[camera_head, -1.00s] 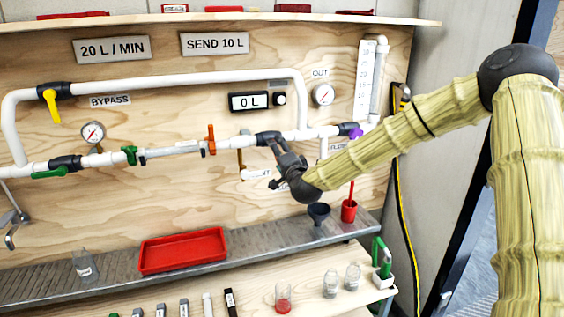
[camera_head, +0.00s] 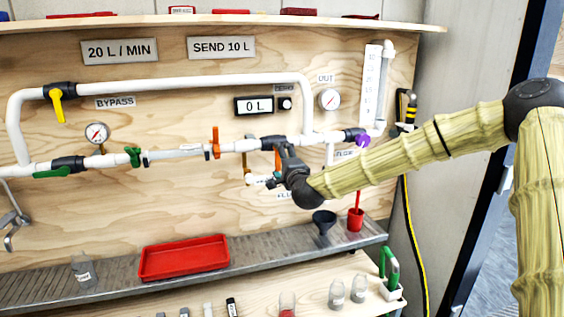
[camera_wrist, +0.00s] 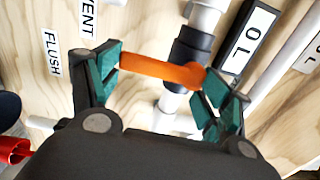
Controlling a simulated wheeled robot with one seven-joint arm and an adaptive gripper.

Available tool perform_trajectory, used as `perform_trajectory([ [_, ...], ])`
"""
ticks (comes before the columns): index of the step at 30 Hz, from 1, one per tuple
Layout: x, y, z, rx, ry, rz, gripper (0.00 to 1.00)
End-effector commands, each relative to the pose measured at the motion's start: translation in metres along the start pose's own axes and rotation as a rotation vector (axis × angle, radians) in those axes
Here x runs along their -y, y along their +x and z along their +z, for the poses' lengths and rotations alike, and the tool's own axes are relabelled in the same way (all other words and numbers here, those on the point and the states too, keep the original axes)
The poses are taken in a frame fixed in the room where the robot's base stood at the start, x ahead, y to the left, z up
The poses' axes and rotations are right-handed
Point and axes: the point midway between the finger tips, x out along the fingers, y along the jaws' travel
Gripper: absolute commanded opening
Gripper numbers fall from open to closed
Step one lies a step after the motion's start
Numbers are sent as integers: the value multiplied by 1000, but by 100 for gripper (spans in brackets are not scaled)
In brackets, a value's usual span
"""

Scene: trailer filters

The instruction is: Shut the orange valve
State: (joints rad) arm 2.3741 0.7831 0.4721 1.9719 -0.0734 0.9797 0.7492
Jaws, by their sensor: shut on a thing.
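The orange valve is a black body on the white pipe, with an orange lever (camera_wrist: 160,68) in the wrist view. The lever lies crosswise to the pipe, between the green pads of my gripper (camera_wrist: 163,80), which is shut on its two ends. In the head view my gripper (camera_head: 283,158) is just below the pipe. A strip of the orange lever (camera_head: 278,160) shows hanging down beside its fingers, and the rest is hidden. The valve's black body (camera_head: 272,142) shows above it.
Another orange handle (camera_head: 215,143) stands upright on the pipe to the left. A purple handle (camera_head: 362,141) is to the right. The flow display (camera_head: 262,105) is above. A black funnel (camera_head: 324,222), a red cup (camera_head: 356,218) and a red tray (camera_head: 184,257) are below.

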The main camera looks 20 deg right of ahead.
Motion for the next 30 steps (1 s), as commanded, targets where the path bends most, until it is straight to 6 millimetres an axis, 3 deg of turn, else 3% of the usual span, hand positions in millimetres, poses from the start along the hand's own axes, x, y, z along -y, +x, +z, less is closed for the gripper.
perform_trajectory([
  [4,-1,0,-1,-2,4,2,35],
  [5,-1,0,-1,-2,4,2,84],
  [8,-1,0,-1,-1,3,2,100],
  [22,0,-5,0,0,1,0,100],
  [30,0,-44,0,1,3,1,100],
])
